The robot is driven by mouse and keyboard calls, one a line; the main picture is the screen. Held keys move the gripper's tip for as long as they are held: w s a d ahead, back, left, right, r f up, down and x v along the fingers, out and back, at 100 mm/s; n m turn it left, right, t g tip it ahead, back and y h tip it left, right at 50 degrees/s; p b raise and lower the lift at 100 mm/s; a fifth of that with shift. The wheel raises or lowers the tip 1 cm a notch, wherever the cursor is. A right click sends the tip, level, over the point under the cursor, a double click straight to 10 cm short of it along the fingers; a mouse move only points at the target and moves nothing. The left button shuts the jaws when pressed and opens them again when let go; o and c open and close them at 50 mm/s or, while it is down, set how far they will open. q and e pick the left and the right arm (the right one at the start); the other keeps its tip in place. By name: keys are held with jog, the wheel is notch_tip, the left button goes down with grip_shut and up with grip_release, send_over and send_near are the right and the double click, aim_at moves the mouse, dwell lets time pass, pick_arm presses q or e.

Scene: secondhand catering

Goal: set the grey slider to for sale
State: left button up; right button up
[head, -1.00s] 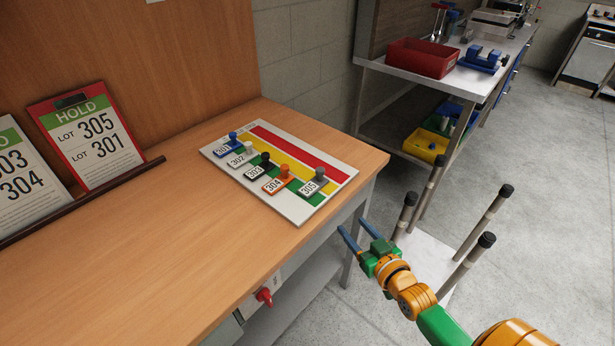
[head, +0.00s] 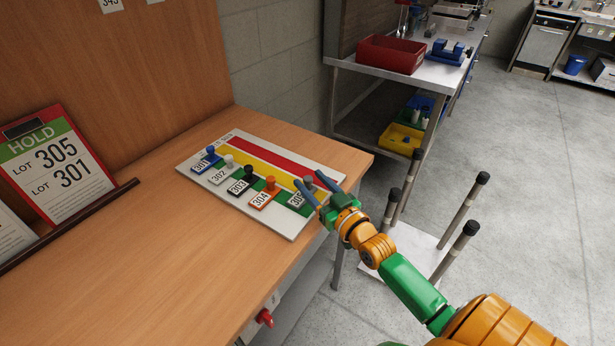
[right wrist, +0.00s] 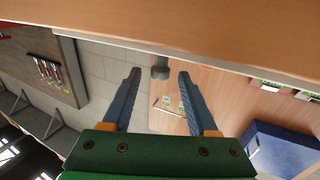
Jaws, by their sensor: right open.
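A white board (head: 286,229) with red, yellow and green bands lies on the wooden table. My right gripper (head: 309,178) is open at the grey slider. In the right wrist view the grey knob (right wrist: 160,68) shows between the spread fingertips. My left gripper is out of view.
A HOLD card (head: 60,165) reading lots 305 and 301 leans behind a dark ledge (head: 80,221) at left. An upturned table with bare legs (head: 458,252) stands on the floor at right. A shelf with a red bin (head: 391,54) is behind.

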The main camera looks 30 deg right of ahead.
jog(key=shift+w+f, duration=0.2)
jog(key=shift+w, duration=1)
jog(key=shift+s, duration=0.1)
jog(key=shift+s, duration=0.1)
grip_shut()
jog(key=shift+r, duration=0.1)
